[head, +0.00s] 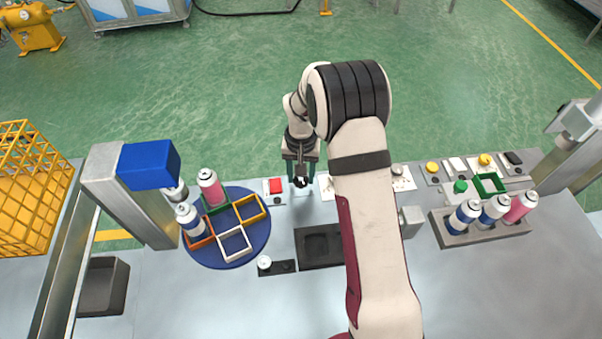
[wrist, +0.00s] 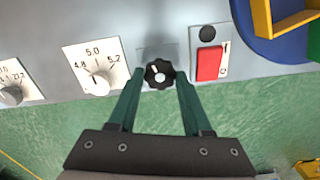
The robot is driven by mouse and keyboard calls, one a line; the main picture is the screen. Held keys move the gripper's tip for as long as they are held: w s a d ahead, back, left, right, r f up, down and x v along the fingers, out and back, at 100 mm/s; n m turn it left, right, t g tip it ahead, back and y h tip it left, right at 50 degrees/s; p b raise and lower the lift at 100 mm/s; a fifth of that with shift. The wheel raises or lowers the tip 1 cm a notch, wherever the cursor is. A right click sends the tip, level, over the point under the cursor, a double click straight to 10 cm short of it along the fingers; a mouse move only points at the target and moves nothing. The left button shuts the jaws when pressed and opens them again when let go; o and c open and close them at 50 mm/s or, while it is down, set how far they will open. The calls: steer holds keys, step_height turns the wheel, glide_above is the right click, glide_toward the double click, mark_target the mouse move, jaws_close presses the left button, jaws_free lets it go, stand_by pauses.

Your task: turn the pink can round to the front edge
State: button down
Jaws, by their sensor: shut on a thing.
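The pink can (head: 210,187) stands in the green square frame (head: 216,207) at the back of the round blue turntable (head: 263,236), left of my gripper. The turntable's edge also shows at the top right of the wrist view (wrist: 280,48). My gripper (head: 301,179) points down at the panel along the table's far edge. In the wrist view my gripper (wrist: 159,78) is shut on a black knob (wrist: 159,74) with a white mark. The red switch (wrist: 209,64) is beside the knob. In the head view the fingers mostly hide the knob.
A blue-and-white can (head: 190,222) stands in the turntable's orange frame; the white (head: 235,243) and yellow frames are empty. A blue-topped press (head: 150,165) stands close left of the turntable. A rack (head: 447,236) with several cans is at right. A dial (wrist: 95,75) adjoins the knob.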

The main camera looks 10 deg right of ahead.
mark_target(301, 178)
steer(key=shift+m, duration=1.9)
steer(key=shift+c, duration=1.7)
jaws_free()
steer(key=shift+r, duration=0.15)
step_height(301, 178, up, 16)
steer(key=shift+f, duration=0.2)
